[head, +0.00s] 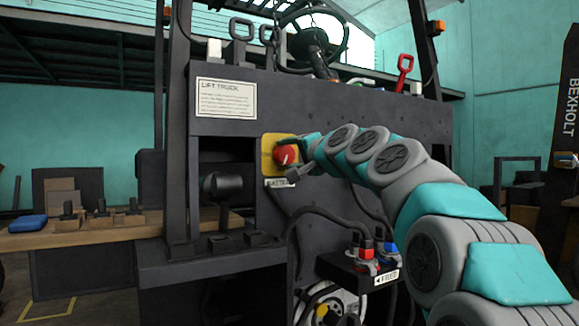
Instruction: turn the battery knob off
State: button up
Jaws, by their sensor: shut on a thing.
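The battery knob (285,155) is red and round, with a small pale mark on its face. It sits on a yellow plate (267,146) on the dark front panel of the forklift. My gripper (297,159) reaches in from the right, with one finger above and one below the knob's right side, and is shut on the knob. The contact itself is small and partly hidden.
A wooden bench (110,228) with a blue item (27,223) is at the left. The steering wheel (312,38) is above.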

jog(key=n+b, duration=0.2)
jog(key=shift+f+n, duration=0.3)
jog(key=shift+n, duration=0.1)
jog(key=shift+r+n+b, duration=0.15)
jog(key=shift+n+b, duration=0.35)
jog(key=shift+n, duration=0.2)
jog(key=o, duration=1.4)
jog(key=shift+r, duration=0.1)
jog(key=shift+c, duration=0.2)
jog(key=v, duration=0.7)
jog(key=shift+s+d+b, duration=0.2)
jog(key=shift+s+b, duration=0.15)
jog(key=shift+b, duration=0.05)
